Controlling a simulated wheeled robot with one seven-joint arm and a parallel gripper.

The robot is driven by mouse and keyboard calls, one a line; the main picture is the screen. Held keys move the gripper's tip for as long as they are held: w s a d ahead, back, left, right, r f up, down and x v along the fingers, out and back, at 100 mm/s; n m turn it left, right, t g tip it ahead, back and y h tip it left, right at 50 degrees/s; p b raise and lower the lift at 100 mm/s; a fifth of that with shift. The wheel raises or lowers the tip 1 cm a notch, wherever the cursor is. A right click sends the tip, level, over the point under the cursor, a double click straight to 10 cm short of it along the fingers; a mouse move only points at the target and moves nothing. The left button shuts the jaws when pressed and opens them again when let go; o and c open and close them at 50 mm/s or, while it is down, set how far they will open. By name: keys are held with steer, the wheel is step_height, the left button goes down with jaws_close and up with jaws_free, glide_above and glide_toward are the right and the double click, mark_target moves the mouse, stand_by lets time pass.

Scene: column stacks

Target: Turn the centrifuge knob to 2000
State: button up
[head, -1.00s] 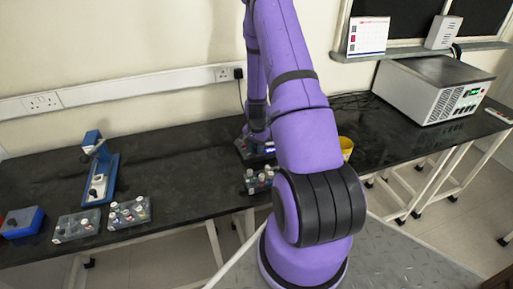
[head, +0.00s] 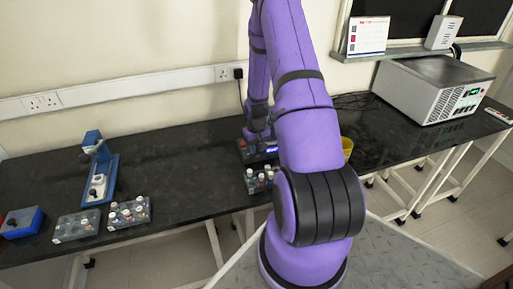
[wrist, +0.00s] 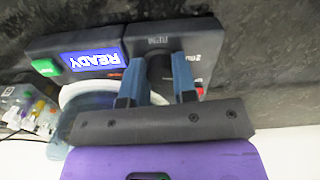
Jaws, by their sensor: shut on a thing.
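The centrifuge (wrist: 85,40) is a dark box on the black bench, with a blue display (wrist: 93,61) that reads READY, upside down in the wrist view. A green button (wrist: 46,67) is beside the display. The black knob (wrist: 159,68) is on the centrifuge's panel, and my gripper (wrist: 158,75) is shut on it with its two blue fingers on either side. The knob's pointer and most of its scale are hidden. In the head view, the centrifuge (head: 262,153) is partly hidden behind my arm.
A rack of vials (head: 260,180) stands just in front of the centrifuge. A yellow container (head: 347,147) is to its right. Two more vial racks, a blue stand (head: 103,175) and a blue box (head: 22,222) are at left. A large grey instrument (head: 432,88) is at right.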

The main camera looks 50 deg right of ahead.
mark_target(257, 147)
steer(key=shift+n, duration=0.9)
steer(key=o, duration=0.9)
steer(key=shift+o, duration=0.2)
step_height(257, 147, up, 9)
steer(key=shift+r, duration=0.9)
